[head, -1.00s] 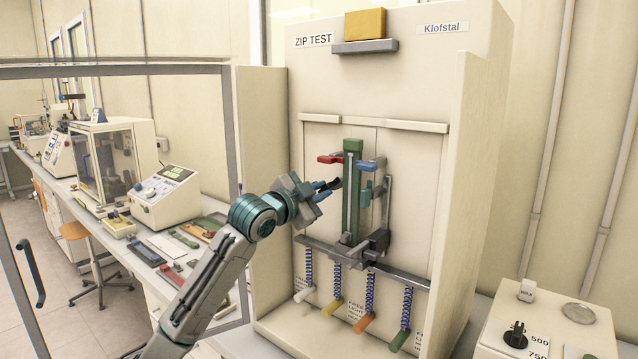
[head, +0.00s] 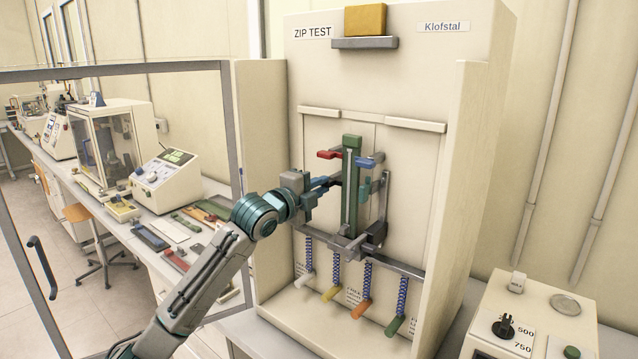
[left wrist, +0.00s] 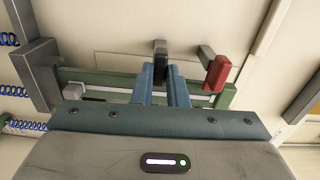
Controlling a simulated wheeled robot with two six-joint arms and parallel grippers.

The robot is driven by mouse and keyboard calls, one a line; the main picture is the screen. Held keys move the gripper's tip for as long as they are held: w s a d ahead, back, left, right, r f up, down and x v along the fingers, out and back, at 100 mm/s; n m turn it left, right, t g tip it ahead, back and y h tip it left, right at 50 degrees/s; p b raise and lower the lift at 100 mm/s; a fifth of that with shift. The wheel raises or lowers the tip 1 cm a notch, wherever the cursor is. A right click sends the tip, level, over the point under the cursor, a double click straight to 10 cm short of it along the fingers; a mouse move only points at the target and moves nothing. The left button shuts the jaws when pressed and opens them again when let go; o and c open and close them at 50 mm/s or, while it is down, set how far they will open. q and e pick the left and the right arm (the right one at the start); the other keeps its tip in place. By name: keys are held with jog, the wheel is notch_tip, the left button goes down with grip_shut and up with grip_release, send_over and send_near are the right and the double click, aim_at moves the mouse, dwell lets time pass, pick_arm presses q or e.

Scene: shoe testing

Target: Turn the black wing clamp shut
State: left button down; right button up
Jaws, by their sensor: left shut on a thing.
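The black wing clamp (left wrist: 160,48) shows in the left wrist view between the fingertips of my left gripper (left wrist: 162,72). A blue clamp (head: 370,160) is on the bar's right side. My right gripper is not in view.
The zip test cabinet (head: 268,150) has side walls around the rig. Below the bar, a grey rail (head: 400,262) carries several springs with coloured handles, such as the green one (head: 394,327). A control box (head: 545,315) stands at right and a workbench (head: 110,205) at left.

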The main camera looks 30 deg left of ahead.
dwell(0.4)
pick_arm(q)
jog(key=c, duration=1.4)
grip_release()
jog(key=shift+c, duration=0.2)
jog(key=s+b, duration=0.9)
jog(key=s, duration=0.1)
jog(key=shift+s+a+m, duration=0.3)
jog(key=shift+s+a, duration=0.05)
jog(key=shift+a, duration=0.05)
